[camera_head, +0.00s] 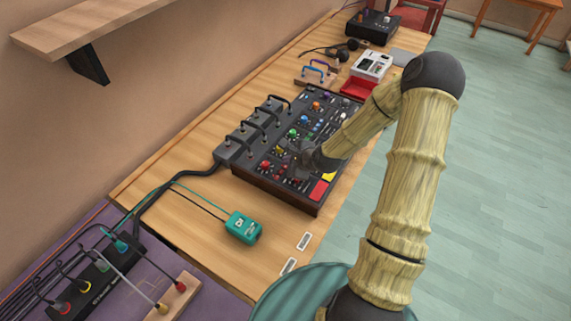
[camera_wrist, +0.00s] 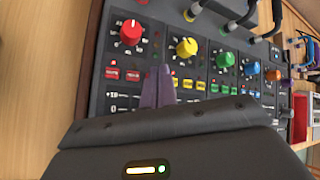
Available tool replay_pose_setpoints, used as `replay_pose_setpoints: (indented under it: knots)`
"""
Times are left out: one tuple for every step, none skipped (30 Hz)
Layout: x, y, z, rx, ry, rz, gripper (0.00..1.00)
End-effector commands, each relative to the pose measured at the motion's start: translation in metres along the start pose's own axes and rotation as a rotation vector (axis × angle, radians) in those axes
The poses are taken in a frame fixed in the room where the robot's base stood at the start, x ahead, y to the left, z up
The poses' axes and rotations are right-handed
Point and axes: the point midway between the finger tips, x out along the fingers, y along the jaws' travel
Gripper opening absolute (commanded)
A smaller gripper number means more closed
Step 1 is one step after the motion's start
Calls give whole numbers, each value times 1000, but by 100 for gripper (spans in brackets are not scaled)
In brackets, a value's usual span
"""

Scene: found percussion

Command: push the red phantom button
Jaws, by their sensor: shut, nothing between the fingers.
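The dark mixing console (camera_head: 272,193) lies on the wooden table, with rows of coloured knobs and buttons. In the wrist view, two small red buttons (camera_wrist: 112,73) and (camera_wrist: 134,75) sit side by side below a red knob (camera_wrist: 131,32). Their labels are too blurred to tell which is the phantom button. My gripper (camera_wrist: 158,84) is shut and empty, its purple-grey fingertips just right of the red buttons, near the yellow buttons (camera_wrist: 187,84). In the head view my gripper (camera_head: 298,160) is over the console's near part; whether it touches is unclear.
Black cable plugs (camera_wrist: 237,20) stand along the console's back edge. A yellow knob (camera_wrist: 186,47) and green knob (camera_wrist: 226,59) are close by. A teal box (camera_head: 243,227) lies on the table at the near left. A wooden shelf (camera_head: 70,32) juts from the wall.

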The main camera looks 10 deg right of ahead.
Motion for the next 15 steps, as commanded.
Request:
replay_pose_setpoints:
  knots:
    - [-3,-2,2,1,0,0,0]
    - [-4,-3,3,1,0,0,0]
    - [-4,-3,3,1,0,0,0]
    - [-4,-3,3,1,0,0,0]
    - [-4,-3,3,1,0,0,0]
    - [-3,-2,2,1,0,0,0]
    - [-3,-2,2,1,0,0,0]
    - [-3,-2,2,1,0,0,0]
    - [-3,-2,2,1,0,0,0]
    - [-3,-2,2,1,0,0,0]
    - [-3,-2,2,1,0,0,0]
    - [-3,-2,2,1,0,0,0]
    - [-4,-3,3,1,0,0,0]
    - [-5,-4,4,1,0,0,0]
    - [-7,-5,5,1,0,0,0]
